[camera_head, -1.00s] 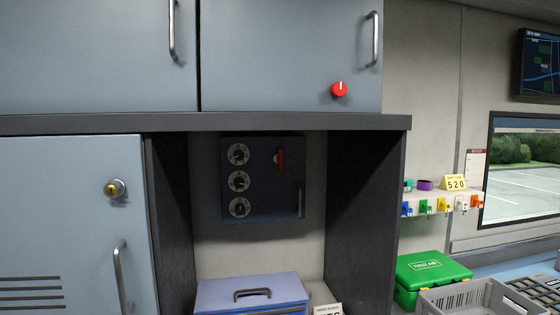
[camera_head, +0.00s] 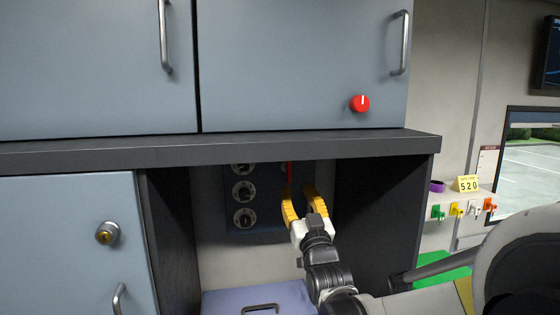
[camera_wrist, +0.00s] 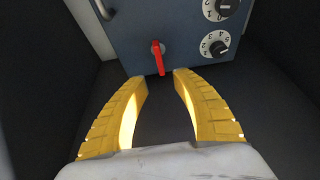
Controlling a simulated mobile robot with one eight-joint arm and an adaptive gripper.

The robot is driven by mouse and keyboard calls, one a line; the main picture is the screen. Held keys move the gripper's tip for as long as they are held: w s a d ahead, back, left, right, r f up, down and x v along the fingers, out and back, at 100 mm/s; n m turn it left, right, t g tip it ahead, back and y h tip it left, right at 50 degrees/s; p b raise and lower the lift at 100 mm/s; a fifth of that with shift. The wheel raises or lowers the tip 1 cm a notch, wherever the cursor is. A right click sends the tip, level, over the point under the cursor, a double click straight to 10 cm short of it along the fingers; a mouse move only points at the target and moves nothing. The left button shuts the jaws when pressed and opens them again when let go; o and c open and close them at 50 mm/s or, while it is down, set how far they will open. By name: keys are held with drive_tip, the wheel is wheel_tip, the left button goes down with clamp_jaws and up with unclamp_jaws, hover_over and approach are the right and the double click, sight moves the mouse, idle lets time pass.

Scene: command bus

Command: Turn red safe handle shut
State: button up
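The dark safe (camera_head: 265,222) hangs on the back wall of the niche under the upper cabinets, with white-ringed dials on its left side. The fingers (camera_wrist: 160,78) look apart from the handle.
The dark ledge (camera_head: 220,147) lies above the niche, and a dark side panel (camera_head: 380,205) stands to its right. A blue-grey box (camera_head: 225,302) sits below. A red knob (camera_head: 360,103) is on the upper cabinet door. A metal safe door handle (camera_wrist: 104,9) shows in the wrist view.

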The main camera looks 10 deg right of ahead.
sight(290, 169)
drive_tip(key=x, duration=1)
drive_tip(key=shift+w, duration=0.15)
clamp_jaws()
